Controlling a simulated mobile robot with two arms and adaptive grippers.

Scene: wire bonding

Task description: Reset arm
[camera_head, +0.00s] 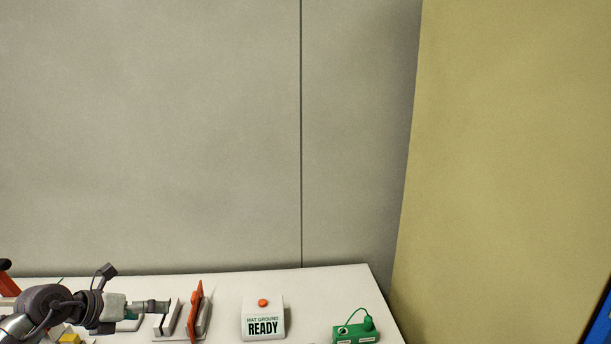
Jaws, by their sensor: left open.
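My left arm comes in from the lower left of the head view, low over the white table. My left gripper (160,307) points right and is open, with nothing seen between its fingers. Its tip is close to a small stand with upright plates, and I cannot tell whether they touch. My right gripper is not in view.
The white table (338,285) holds a red-orange upright piece (196,311), a white box reading "MAT GROUND READY" (263,323) with an orange button, and a green block (356,333) with a looped wire. Grey wall panels (200,130) stand behind, a yellow panel (510,150) at right.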

